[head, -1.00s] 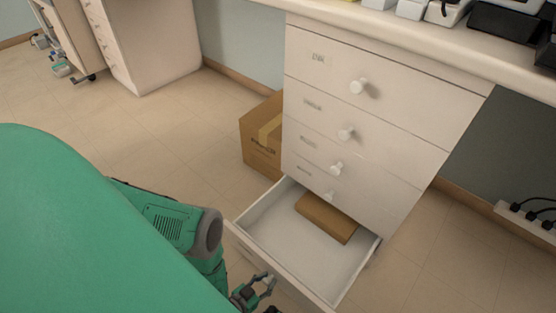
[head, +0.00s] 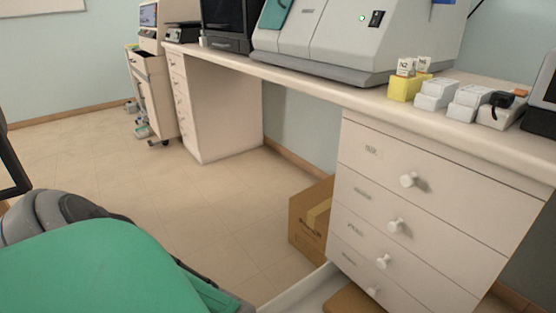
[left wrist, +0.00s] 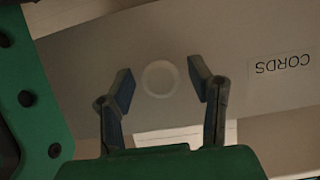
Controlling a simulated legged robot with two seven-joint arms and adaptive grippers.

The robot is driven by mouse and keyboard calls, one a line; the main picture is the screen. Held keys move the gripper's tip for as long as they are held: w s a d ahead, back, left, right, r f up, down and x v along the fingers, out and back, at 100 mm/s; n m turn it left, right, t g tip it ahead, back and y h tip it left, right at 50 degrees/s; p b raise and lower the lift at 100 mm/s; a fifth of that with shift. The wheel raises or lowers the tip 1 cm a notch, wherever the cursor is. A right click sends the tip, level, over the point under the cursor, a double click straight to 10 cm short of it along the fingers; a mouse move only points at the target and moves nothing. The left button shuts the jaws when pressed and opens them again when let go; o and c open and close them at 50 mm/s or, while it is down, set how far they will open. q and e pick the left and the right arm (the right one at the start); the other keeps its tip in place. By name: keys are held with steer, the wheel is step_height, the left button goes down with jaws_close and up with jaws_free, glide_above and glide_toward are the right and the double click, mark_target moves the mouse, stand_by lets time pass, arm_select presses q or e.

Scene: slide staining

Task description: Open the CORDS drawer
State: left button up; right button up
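The left wrist view shows a pale drawer front (left wrist: 240,60) with an upside-down CORDS label (left wrist: 281,65) and a round white knob (left wrist: 160,78). My left gripper (left wrist: 161,82) is open, one finger on each side of the knob with visible gaps, so it does not grip it. In the head view the bottom drawer (head: 297,289) of the right-hand cabinet is pulled out; only its inner corner shows, with part of a brown box (head: 352,301) inside. Its front and my left gripper lie outside the head view. My right gripper is not in view.
Upper drawers with white knobs (head: 408,180) are shut. A cardboard box (head: 305,222) stands on the floor left of the cabinet. The counter (head: 330,92) above holds a large grey machine (head: 330,45) and small boxes. Floor (head: 190,205) at left is clear.

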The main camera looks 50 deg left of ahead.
arm_select(q)
steer(key=shift+s+a+f, duration=0.1)
steer(key=shift+a, duration=0.1)
steer(key=shift+s+a, duration=0.1)
steer(key=shift+s, duration=0.2)
steer(key=v, duration=1.1)
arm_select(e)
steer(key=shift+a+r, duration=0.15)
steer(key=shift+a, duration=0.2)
arm_select(q)
steer(key=shift+d+r, duration=0.25)
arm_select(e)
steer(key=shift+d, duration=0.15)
